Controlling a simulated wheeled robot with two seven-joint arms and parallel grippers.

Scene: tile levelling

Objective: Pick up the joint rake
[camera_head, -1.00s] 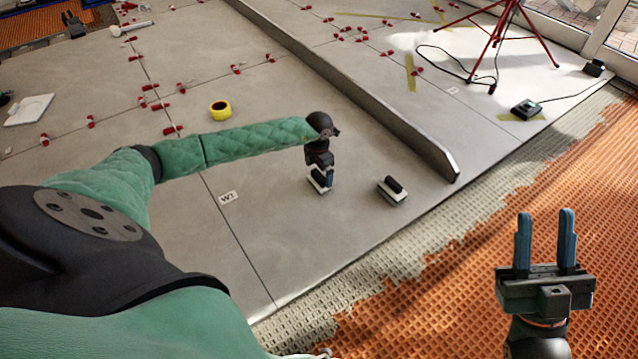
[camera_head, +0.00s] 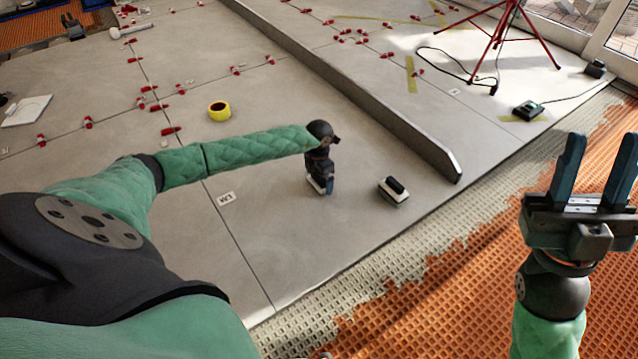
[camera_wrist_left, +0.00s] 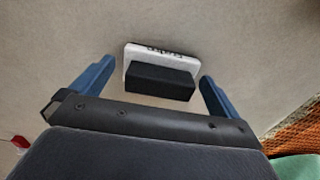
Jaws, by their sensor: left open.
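I cannot make out a joint rake for certain. Below my left gripper (camera_head: 324,190) lies a small pale block with a black grip (camera_wrist_left: 160,82) on top; dark lettering runs along its far edge. In the left wrist view it sits between the two open blue fingers, with gaps at both sides. In the head view the gripper partly hides this block (camera_head: 315,185). A similar pale block with a black grip (camera_head: 394,190) lies to the right on the tiles. My right gripper (camera_head: 600,160) is raised at the right, fingers apart and empty.
A long straight bar (camera_head: 350,92) stands on the tiles behind the blocks. A yellow tape roll (camera_head: 219,110) and several red levelling clips are farther left. A red tripod (camera_head: 505,30) stands at the back right. Orange matting (camera_head: 440,310) borders the tiles.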

